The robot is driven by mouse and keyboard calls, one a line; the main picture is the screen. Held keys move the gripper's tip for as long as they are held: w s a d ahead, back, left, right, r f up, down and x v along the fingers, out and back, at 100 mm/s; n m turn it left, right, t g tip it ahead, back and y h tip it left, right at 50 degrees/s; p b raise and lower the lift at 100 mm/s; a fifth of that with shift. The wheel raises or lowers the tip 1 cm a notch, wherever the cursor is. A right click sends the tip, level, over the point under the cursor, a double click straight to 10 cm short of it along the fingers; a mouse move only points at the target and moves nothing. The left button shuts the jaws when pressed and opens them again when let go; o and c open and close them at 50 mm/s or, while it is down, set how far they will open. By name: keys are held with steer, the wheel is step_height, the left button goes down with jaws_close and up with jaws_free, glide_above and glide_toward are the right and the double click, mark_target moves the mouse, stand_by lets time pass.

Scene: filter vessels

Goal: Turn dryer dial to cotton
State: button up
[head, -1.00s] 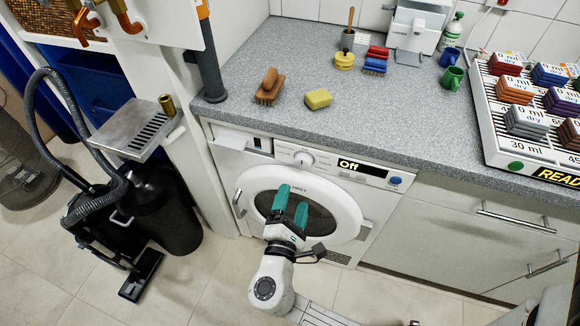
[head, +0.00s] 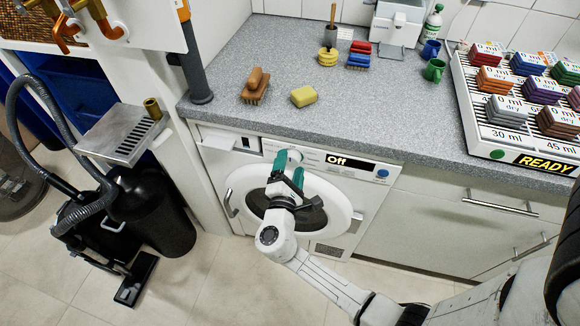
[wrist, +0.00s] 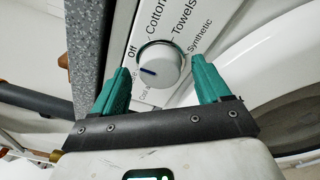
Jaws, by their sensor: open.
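My gripper (wrist: 162,88) is open, with one green finger on each side of the dial. I cannot tell whether either finger touches it. In the head view my gripper (head: 287,168) is in front of the dryer's panel and covers most of the dial.
A yellow sponge (head: 304,95) and a brown brush (head: 256,86) lie on the counter (head: 225,122) above the dryer. A black vacuum cleaner (head: 150,215) stands on the floor at left. The floor before the dryer shows clear patches.

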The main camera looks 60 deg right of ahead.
steer(key=shift+c, duration=0.4)
steer(key=c, duration=1)
steer(key=shift+o, duration=0.2)
steer(key=shift+f+b, duration=0.15)
steer(key=shift+b, duration=0.45)
steer(key=shift+f+m+b, duration=0.2)
steer(key=shift+m+b, duration=0.5)
steer(key=shift+b, duration=0.35)
steer(key=m+b, duration=0.2)
steer(key=b, duration=0.2)
steer(key=shift+f, duration=0.15)
steer(key=m+b, duration=0.3)
steer(key=b, duration=0.2)
steer(key=shift+m+h, duration=0.3)
steer(key=shift+h, duration=0.1)
steer(key=m+b, duration=0.1)
steer(key=b, duration=0.2)
steer(key=shift+m, duration=0.4)
steer(key=shift+r, duration=0.3)
